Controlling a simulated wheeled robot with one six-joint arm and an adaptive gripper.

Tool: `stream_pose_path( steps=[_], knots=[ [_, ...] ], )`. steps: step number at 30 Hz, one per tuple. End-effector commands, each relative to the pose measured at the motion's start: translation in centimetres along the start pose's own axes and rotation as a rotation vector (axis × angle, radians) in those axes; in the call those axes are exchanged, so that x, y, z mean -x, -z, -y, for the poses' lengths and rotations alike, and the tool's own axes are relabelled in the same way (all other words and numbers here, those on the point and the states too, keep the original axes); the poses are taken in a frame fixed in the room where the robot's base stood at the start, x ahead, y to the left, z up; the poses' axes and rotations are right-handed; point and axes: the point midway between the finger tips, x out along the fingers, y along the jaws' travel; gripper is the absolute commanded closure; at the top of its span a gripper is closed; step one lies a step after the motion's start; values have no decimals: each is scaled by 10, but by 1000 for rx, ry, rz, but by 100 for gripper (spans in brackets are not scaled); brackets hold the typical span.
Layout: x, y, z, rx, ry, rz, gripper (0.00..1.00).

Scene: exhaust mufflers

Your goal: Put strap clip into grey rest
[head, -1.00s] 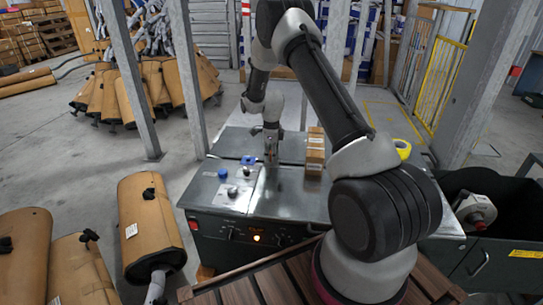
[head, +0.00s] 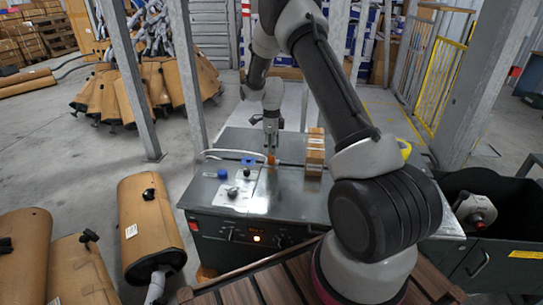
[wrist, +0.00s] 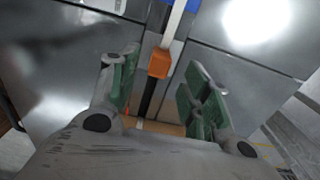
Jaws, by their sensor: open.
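An orange clip (wrist: 158,62), which I take as the strap clip, lies in line with a pale strap (wrist: 174,24) and a dark strip in the wrist view. It also shows as a small orange spot (head: 271,159) on the metal bench in the head view. My gripper (wrist: 157,78) is open, its green-padded fingers on either side of the clip with gaps to both. In the head view my gripper (head: 271,143) points down just above the clip.
A cardboard box (head: 315,152) stands on the bench (head: 300,205) right of the clip. A blue piece (head: 248,161) and white curved band (head: 208,153) lie left. A yellow ring (head: 405,149) is behind my arm.

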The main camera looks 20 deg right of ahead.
Motion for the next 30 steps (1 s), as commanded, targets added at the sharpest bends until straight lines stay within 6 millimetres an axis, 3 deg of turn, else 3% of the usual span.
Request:
stream_pose_path(
  steps=[3,10,30],
  knots=[
    [27,0,1,0,3,2,52],
    [60,0,0,0,1,0,52],
    [67,0,0,13,-1,-1,52]
  ],
)
